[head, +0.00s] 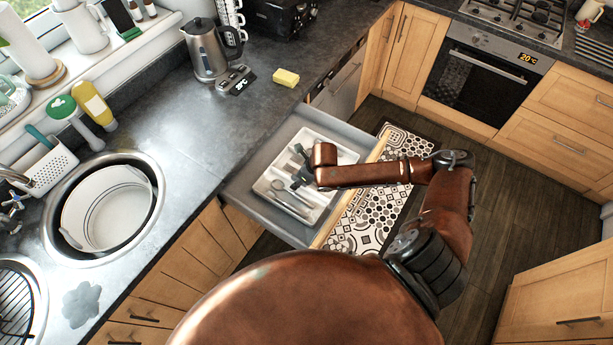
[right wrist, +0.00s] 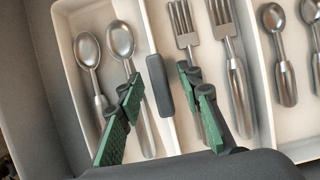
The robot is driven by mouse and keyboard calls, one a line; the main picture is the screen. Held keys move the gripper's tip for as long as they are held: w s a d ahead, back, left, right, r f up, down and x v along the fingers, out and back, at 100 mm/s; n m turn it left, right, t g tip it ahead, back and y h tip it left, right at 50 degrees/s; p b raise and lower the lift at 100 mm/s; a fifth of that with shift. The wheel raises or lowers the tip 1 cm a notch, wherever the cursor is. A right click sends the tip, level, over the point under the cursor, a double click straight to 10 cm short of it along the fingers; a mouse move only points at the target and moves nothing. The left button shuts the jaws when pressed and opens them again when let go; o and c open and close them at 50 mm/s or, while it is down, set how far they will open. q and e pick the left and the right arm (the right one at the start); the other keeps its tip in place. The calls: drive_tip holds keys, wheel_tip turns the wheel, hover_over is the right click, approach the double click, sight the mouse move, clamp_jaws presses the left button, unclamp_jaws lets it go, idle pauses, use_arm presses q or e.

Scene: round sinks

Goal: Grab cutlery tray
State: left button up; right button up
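The white cutlery tray (head: 262,186) lies inside an open grey drawer, and it also shows in the right wrist view (right wrist: 62,22). Its compartments hold spoons (right wrist: 120,42), forks (right wrist: 184,28) and smaller spoons (right wrist: 274,22). My right gripper (head: 297,172) is over the tray, pointing down into it. In the right wrist view its two green fingers (right wrist: 163,112) are apart, one on each side of a dark grey piece (right wrist: 159,84) at a white divider. I cannot tell whether they touch it. My left gripper is not in view.
The drawer (head: 240,200) stands pulled out below the dark worktop (head: 180,125). A kettle (head: 208,52) and yellow sponge (head: 286,78) stand on the worktop. A round sink (head: 150,185) is at left. A patterned mat (head: 352,222) lies on the floor beyond the drawer front.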

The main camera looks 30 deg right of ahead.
drive_tip(key=shift+c, duration=0.5)
clamp_jaws()
drive_tip(key=shift+r, duration=0.15)
